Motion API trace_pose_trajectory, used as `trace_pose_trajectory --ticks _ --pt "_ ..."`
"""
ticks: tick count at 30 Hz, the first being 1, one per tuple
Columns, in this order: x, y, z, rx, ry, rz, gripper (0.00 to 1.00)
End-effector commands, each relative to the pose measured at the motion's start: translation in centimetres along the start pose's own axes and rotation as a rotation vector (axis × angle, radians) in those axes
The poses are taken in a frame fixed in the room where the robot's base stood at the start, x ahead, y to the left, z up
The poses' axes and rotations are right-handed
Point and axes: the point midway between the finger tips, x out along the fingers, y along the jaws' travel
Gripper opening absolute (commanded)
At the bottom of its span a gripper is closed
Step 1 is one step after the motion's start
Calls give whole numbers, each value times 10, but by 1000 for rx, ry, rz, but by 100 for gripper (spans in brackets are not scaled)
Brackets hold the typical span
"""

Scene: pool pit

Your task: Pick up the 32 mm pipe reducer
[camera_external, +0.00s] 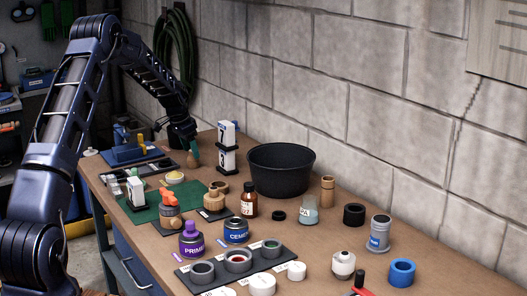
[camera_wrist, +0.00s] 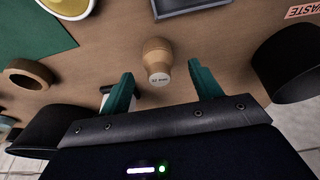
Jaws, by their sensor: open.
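The 32 mm pipe reducer (camera_wrist: 157,54) is a tan, stepped round piece with a pale end face that appears to read "32 mm". It stands on the bench, and its brown body also shows below my gripper in the external view (camera_external: 192,161). My gripper (camera_wrist: 160,72) is open. In the wrist view its two green fingers lie to the left and right of the reducer's near end, with a gap on each side. In the external view my gripper (camera_external: 194,146) is close above the reducer; its exact height is hard to tell.
A black-and-white numbered stand (camera_external: 228,150) is just right of my gripper. A large black tub (camera_external: 281,169) stands beyond it, near the block wall. A green mat (camera_external: 146,207) and a wooden ring (camera_wrist: 29,74) lie nearby. Several jars and fittings fill the near bench.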

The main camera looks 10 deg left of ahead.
Motion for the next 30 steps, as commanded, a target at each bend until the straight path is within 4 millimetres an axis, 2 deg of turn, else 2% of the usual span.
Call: trace_pose_trajectory --ticks 8,16,24,30 --pt "38 2 -2 0 -2 2 64" --pt "41 2 -3 0 -1 1 64" --pt "41 2 -3 0 -1 1 13" --pt "41 2 -3 0 -1 0 13"
